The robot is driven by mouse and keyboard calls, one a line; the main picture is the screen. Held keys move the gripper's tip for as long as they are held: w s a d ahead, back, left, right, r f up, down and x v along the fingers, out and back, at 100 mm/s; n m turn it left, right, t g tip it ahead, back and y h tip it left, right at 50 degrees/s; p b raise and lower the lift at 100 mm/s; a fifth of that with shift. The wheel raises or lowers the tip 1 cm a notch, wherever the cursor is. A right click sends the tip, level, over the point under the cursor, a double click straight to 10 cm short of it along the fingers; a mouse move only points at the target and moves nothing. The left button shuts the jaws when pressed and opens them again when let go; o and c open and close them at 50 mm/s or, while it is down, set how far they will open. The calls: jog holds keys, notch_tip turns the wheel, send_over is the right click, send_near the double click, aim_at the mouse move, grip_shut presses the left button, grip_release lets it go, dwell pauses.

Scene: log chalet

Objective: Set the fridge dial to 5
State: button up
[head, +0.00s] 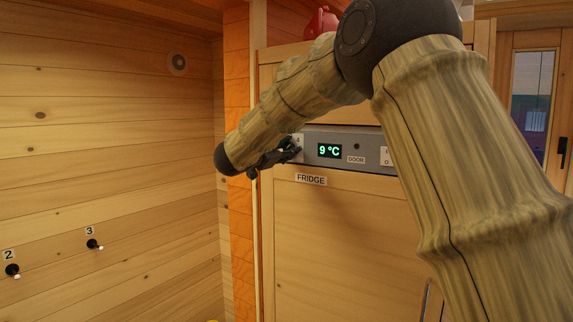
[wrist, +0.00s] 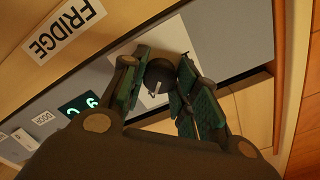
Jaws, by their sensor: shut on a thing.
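The fridge dial is a dark round knob (wrist: 159,76) with a pale pointer mark, set on a white plate (wrist: 170,40) in the wrist view. My gripper (wrist: 164,70) has its green-padded fingers on both sides of the knob and is shut on it. In the head view my gripper (head: 285,153) is at the left end of the grey fridge panel (head: 320,138) and hides the knob. A "4" shows at the plate's edge there. Which number the pointer marks cannot be read. The green display (head: 330,151) reads 9 °C.
A FRIDGE label (head: 311,180) sits below the panel, above the wooden fridge door (head: 340,240). A DOOR label (head: 356,160) and a switch plate (head: 386,156) are further right. Numbered wall hooks (head: 93,244) are at left. A red object (head: 320,22) stands on top.

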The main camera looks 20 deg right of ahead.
jog(key=m+b, duration=0.9)
jog(key=b, duration=0.2)
jog(key=shift+f+b, duration=0.1)
jog(key=shift+b, duration=0.25)
jog(key=o, duration=1)
jog(key=shift+o, duration=0.2)
jog(key=v, duration=1.2)
